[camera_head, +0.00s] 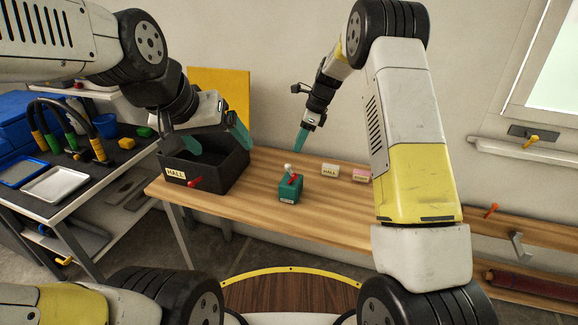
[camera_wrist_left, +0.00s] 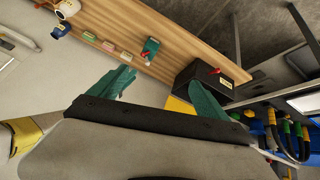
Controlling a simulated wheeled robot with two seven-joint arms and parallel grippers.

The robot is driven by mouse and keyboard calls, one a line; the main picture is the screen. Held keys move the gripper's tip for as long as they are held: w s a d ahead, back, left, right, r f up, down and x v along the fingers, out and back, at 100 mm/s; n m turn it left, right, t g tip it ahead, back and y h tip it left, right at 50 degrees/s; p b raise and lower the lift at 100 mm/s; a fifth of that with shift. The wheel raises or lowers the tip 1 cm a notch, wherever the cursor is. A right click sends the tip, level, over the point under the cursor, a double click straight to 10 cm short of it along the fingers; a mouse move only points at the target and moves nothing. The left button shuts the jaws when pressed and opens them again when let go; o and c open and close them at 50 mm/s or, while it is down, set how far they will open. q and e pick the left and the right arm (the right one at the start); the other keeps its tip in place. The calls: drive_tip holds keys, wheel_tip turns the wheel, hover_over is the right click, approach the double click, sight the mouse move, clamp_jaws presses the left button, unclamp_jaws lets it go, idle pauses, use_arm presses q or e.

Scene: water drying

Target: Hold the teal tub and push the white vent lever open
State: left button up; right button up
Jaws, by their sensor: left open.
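The teal tub (camera_head: 290,191) stands on the wooden bench, with a white knob-ended lever (camera_head: 288,168) and a red lever (camera_head: 293,179) on top.
A black box (camera_head: 225,175) labelled HALL, with a red lever, stands left of the tub. White (camera_head: 330,170) and pink (camera_head: 361,175) labelled blocks lie to the right. The bench front (camera_head: 245,195) is clear. A dark side table (camera_head: 75,160) with trays stands at left.

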use_arm(q)
drive_tip(key=w+d+f+t, duration=0.15)
drive_tip(key=w+f, duration=0.35)
drive_tip(key=w, duration=0.7)
drive_tip(key=m+t, duration=0.1)
drive_tip(key=t, duration=0.2)
hover_over(287, 189)
drive_tip(key=s+a, duration=0.1)
drive_tip(key=a, duration=0.3)
wheel_tip(287, 189, down, 20)
drive_tip(key=d+f, duration=0.1)
drive_tip(key=f, duration=0.1)
drive_tip(key=s+d+f+m+t+h, duration=0.1)
drive_tip(key=f, duration=0.2)
drive_tip(key=d+f+m+h, duration=0.1)
drive_tip(key=f, duration=0.1)
drive_tip(key=shift+s+f, duration=0.25)
drive_tip(key=shift+f, duration=0.6)
drive_tip(key=shift+t, duration=0.25)
drive_tip(key=shift+x, duration=3.8)
